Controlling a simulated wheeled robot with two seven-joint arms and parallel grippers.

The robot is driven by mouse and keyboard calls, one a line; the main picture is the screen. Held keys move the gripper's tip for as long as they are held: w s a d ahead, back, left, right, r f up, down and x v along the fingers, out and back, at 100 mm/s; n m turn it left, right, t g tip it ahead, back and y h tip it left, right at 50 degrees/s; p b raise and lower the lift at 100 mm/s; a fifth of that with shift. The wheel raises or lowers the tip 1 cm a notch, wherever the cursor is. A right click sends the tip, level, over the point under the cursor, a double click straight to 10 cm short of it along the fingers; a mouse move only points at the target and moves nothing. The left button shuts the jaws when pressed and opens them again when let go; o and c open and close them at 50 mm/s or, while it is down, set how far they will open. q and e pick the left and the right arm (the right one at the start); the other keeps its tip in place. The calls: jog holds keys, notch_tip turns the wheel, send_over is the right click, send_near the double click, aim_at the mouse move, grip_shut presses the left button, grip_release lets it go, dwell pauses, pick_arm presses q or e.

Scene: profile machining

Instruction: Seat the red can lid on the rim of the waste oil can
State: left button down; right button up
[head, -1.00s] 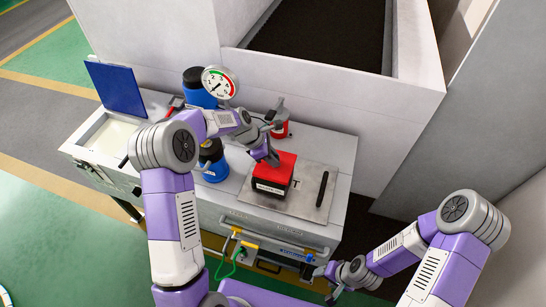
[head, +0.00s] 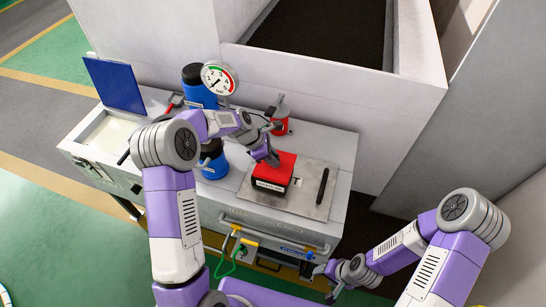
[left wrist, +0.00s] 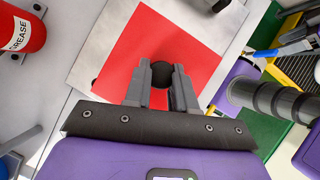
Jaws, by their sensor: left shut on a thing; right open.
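The red can lid (head: 281,166) is a square plate with a round black knob. It lies over the dark waste oil can (head: 270,186), whose front carries a white label. My left gripper (head: 272,161) comes down from above onto the lid. In the left wrist view its fingers (left wrist: 161,82) are shut on the black knob, and the red lid (left wrist: 138,50) spreads out beneath them. The lid hides the can's rim, and I cannot tell whether it is fully down on it. My right gripper (head: 333,284) is low at the bench's front right, apart from the can.
The can stands on a metal plate (head: 309,204) with a black bar (head: 323,186) to its right. A red grease container (head: 281,126) stands behind. Blue bottles (head: 213,162) and a gauge (head: 217,78) are to the left. Hooks and tools hang at the bench front.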

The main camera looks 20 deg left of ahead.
pick_arm(q)
jog(key=c, duration=0.8)
grip_release()
jog(key=shift+c, duration=0.2)
jog(key=v, duration=0.7)
jog(key=shift+a+r+p, duration=0.2)
jog(key=shift+p, duration=0.25)
